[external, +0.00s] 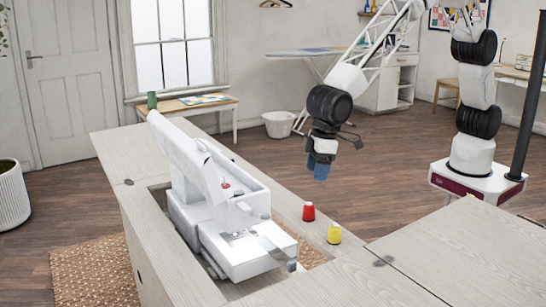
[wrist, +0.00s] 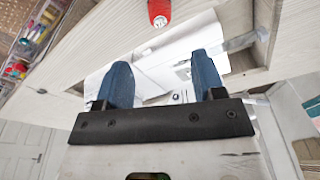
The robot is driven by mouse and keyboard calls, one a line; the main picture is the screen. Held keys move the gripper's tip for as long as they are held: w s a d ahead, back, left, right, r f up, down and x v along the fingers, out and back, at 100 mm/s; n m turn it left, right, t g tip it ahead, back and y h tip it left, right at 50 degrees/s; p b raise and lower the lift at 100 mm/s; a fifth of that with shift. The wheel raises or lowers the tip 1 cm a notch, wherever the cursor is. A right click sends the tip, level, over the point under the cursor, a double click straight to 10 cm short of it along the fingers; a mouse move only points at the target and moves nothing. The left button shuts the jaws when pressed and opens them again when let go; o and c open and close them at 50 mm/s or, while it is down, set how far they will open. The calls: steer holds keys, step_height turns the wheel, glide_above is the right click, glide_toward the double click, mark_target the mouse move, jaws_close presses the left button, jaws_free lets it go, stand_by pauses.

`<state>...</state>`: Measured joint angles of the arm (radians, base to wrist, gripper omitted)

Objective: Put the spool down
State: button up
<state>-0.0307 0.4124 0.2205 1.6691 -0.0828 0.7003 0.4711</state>
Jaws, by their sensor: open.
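A red spool (external: 309,211) stands upright on the wooden cabinet top, right of the white sewing machine (external: 245,250). A yellow spool (external: 334,234) stands a little nearer the camera. A green spool (external: 152,100) shows at the far upper end of the machine; what it rests on is unclear. My gripper (external: 319,168) hangs in the air above and beyond the red spool, with its blue fingers apart. In the wrist view the fingers (wrist: 163,70) are spread with no spool between them. The red spool (wrist: 159,12) is at the top edge there, beyond the fingertips.
The sewing machine sits in a cutout of the cabinet top (external: 115,150). Bare wood lies around the red and yellow spools. A container of colourful items (wrist: 40,28) shows at the wrist view's upper left. A black post (external: 527,95) stands at the right.

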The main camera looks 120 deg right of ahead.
steer(key=shift+r, duration=0.1)
steer(key=s+d+r+n, duration=0.1)
steer(key=s+r, duration=0.9)
steer(key=s, duration=0.4)
steer(key=s+d+r+n, duration=0.1)
steer(key=s+r, duration=1)
steer(key=s, duration=0.4)
steer(key=s+n, duration=0.2)
steer(key=s, duration=2.9)
steer(key=shift+r+t, duration=0.3)
steer(key=shift+t, duration=0.1)
steer(key=shift+s+d, duration=0.1)
